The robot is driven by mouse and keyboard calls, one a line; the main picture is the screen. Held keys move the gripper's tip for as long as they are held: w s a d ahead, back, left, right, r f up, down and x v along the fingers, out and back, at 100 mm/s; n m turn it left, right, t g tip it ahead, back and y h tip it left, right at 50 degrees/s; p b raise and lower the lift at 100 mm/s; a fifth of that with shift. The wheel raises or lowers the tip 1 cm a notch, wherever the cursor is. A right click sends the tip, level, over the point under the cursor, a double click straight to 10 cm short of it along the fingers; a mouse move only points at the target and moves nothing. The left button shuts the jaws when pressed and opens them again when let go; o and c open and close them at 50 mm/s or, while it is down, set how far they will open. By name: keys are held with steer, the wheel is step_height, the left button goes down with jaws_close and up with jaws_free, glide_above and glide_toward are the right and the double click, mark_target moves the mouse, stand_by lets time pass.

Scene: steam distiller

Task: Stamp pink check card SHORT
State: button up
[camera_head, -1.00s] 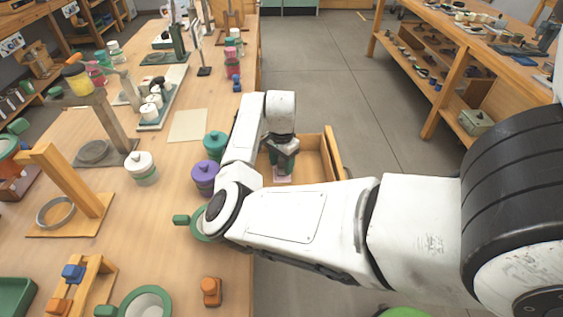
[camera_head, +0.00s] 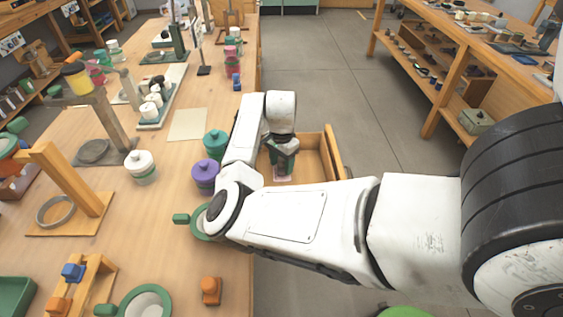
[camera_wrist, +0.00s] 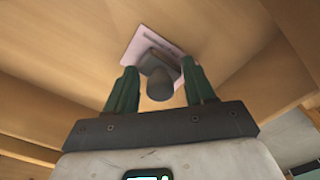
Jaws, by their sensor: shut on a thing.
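A pink card (camera_wrist: 134,50) lies flat on the bottom of an open wooden drawer (camera_head: 309,151) at the bench edge. It also shows as a small pink patch below my gripper in the head view (camera_head: 283,178). A dark grey stamp (camera_wrist: 160,82) stands over the card and covers part of it, including part of its dark print line. My gripper (camera_wrist: 163,80) points down into the drawer, its green fingers shut on the stamp. Whether the stamp's face touches the card I cannot tell. Any mark under the stamp is hidden.
A purple lidded jar (camera_head: 205,176) and a teal lidded jar (camera_head: 215,143) stand on the bench close to my arm. A flat beige sheet (camera_head: 188,125) lies behind them. The drawer walls surround my gripper. The floor to the right is clear.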

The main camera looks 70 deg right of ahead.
steer(key=shift+r+p, duration=3.3)
steer(key=shift+r, duration=0.15)
